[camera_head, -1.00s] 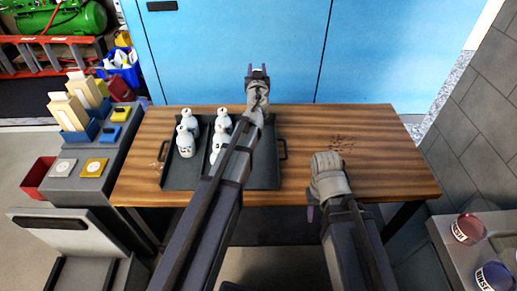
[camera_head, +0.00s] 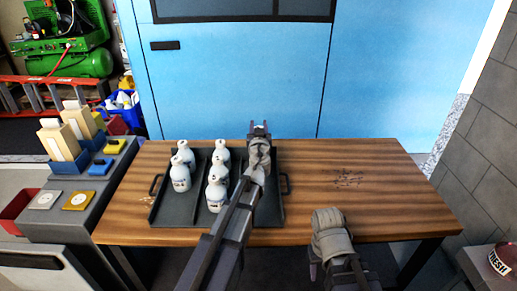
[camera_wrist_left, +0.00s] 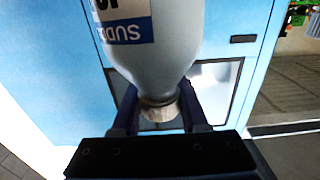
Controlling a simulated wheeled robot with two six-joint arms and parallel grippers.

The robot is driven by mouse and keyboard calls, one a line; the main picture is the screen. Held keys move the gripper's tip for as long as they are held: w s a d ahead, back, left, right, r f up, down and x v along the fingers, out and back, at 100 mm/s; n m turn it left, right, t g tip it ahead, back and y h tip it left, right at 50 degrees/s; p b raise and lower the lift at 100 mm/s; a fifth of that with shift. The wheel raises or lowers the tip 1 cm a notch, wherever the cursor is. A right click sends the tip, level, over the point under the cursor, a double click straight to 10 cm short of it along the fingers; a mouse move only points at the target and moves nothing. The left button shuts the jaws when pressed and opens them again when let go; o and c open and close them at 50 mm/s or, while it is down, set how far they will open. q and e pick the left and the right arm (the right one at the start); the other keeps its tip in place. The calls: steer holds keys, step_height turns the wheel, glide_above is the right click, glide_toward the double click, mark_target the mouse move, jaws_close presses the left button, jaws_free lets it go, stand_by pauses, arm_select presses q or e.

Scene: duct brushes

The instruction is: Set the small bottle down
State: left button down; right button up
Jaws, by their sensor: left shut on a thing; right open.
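My left gripper (camera_head: 259,128) is shut on the small bottle, above the back right part of the dark tray (camera_head: 268,212). In the left wrist view the bottle (camera_wrist_left: 165,50) is white with a blue-and-white label, and the jaws close around its neck and cap (camera_wrist_left: 160,112). In the head view the held bottle is almost wholly hidden by the gripper. Several white bottles stand upright in the tray, in a left row (camera_head: 180,176) and a middle row (camera_head: 216,196). The tray's right part looks empty, partly covered by my left arm. My right gripper (camera_head: 314,268) is open, low at the table's front edge.
The wooden table (camera_head: 390,195) is clear right of the tray, apart from a dark scribbled patch (camera_head: 345,179). A grey side bench (camera_head: 60,235) with boxes (camera_head: 82,120) adjoins on the left. Blue cabinet doors (camera_head: 230,90) stand behind.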

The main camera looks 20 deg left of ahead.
arm_select(q)
steer(key=shift+f+b, duration=2.15)
steer(key=shift+f, duration=0.6)
steer(key=shift+f, duration=0.15)
steer(key=shift+c, duration=2.2)
jaws_free()
steer(key=shift+r, duration=0.3)
steer(key=shift+s+d, duration=0.1)
steer(key=shift+s, duration=0.3)
steer(key=v, duration=1.1)
steer(key=shift+s, duration=0.1)
